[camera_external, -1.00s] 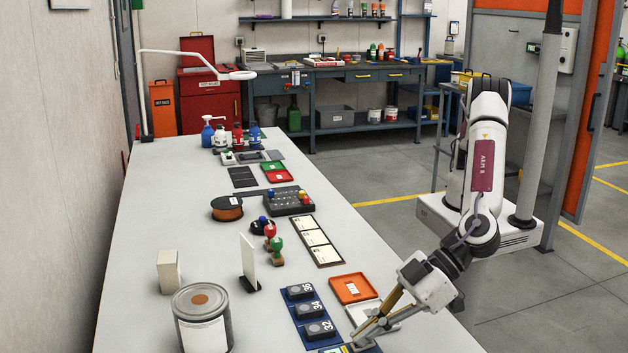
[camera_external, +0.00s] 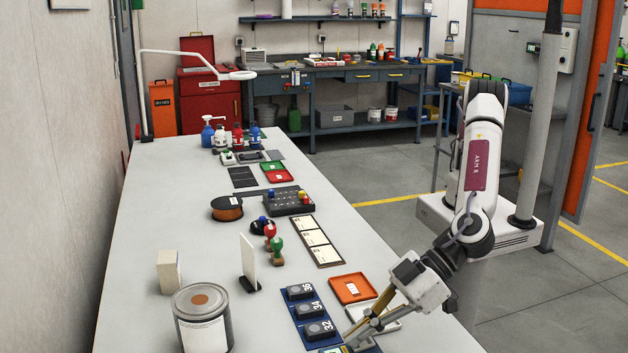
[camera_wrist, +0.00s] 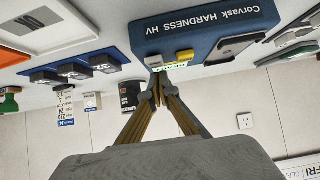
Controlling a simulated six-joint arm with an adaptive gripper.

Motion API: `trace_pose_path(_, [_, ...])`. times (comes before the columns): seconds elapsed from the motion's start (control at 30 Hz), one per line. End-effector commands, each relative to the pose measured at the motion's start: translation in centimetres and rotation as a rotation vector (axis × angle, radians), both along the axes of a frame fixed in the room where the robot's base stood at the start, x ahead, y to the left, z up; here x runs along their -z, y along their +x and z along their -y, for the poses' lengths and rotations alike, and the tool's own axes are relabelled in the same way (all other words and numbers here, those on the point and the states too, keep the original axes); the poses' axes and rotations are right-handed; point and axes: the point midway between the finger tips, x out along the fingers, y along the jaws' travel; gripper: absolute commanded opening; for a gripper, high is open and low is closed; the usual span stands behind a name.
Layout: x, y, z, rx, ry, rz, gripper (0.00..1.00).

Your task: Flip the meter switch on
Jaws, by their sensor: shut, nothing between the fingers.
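The meter is a blue box marked "Corvask HARDNESS HV" (camera_wrist: 205,30), upside down in the wrist view, with a lit green display (camera_wrist: 178,65) on its near face. A small grey part (camera_wrist: 153,60) and a yellow part (camera_wrist: 185,56) stick out above the display; I cannot tell which is the switch or its position. In the outside view only a bit of the meter shows at the bottom edge. My gripper (camera_wrist: 160,88) is shut and empty, its fingertips close in front of the meter's face below the grey part; contact cannot be told. It also shows in the outside view (camera_external: 352,338).
Dark blocks numbered 32, 34 and 36 on a blue strip (camera_external: 293,308) lie just beyond the fingertips. An orange tray (camera_external: 371,288) lies beside them. A large tin (camera_external: 203,330) and a white upright card (camera_external: 249,262) stand to the left. The table's left side is mostly clear.

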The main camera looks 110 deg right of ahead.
Motion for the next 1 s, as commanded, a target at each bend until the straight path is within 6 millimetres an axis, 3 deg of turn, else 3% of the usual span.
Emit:
trace_pose_path(0.27, [-0.9, 0.1, 0.0, 0.001, 0.001, 0.001, 0.00])
trace_pose_path(0.57, [-4.3, 0.6, 0.0, 0.002, 0.003, 0.002, 0.00])
trace_pose_path(1.0, [-9.2, -3.3, -0.1, -0.002, 0.001, 0.001, 0.00])
